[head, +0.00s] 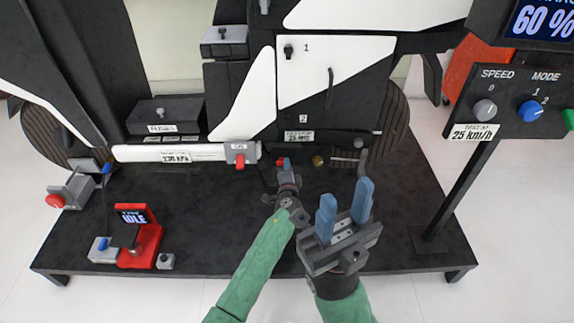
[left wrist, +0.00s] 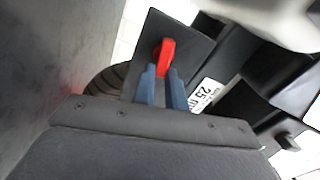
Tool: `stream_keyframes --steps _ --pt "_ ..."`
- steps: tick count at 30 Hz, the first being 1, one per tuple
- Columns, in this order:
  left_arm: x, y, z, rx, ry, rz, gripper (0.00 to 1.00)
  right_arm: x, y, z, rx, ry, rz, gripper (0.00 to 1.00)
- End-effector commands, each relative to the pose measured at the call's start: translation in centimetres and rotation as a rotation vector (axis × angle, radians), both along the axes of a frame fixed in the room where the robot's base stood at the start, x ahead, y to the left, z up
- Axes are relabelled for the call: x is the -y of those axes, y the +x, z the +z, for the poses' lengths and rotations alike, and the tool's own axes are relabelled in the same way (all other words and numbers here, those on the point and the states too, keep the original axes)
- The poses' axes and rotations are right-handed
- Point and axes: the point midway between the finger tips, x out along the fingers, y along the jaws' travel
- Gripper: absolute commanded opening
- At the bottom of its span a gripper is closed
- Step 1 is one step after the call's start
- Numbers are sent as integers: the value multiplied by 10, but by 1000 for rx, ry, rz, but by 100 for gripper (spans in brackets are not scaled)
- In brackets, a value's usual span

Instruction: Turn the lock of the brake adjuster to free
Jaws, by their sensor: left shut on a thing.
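A red lever (left wrist: 167,55) stands on a dark plate in the left wrist view, with the blue fingers of my left gripper (left wrist: 163,73) shut on it. In the head view my left gripper (head: 284,168) reaches up to the lower edge of the black chassis panel. Only a small red part (head: 281,162) of the lever shows there, and its mount is mostly hidden. I cannot read its lock position. My right gripper (head: 347,190) is open and empty, low in front of the panel, its blue fingers pointing up.
A brass knob (head: 318,160) and a thin rod sit right of the left gripper. A red stand with an IDLE screen (head: 135,217) is at left. A control box (head: 520,100) stands at right.

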Motion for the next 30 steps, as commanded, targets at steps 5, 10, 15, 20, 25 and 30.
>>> stream_keyframes --steps 5,10,15,20,25,30 --pt "1 0 -2 -1 109 -1 0 1 -1 5 6 4 3 36" --pt "1 0 -4 -1 176 -1 0 2 -2 7 10 9 5 36" --pt "1 0 -5 -1 212 -2 0 2 -1 8 10 12 6 36" --pt "1 0 -5 -1 223 -2 0 3 -1 9 8 14 6 36" --pt "2 -1 -5 -1 224 -2 0 2 -1 8 6 15 6 36" --pt "2 -1 -5 -1 224 -2 17 2 -1 8 4 14 6 36"
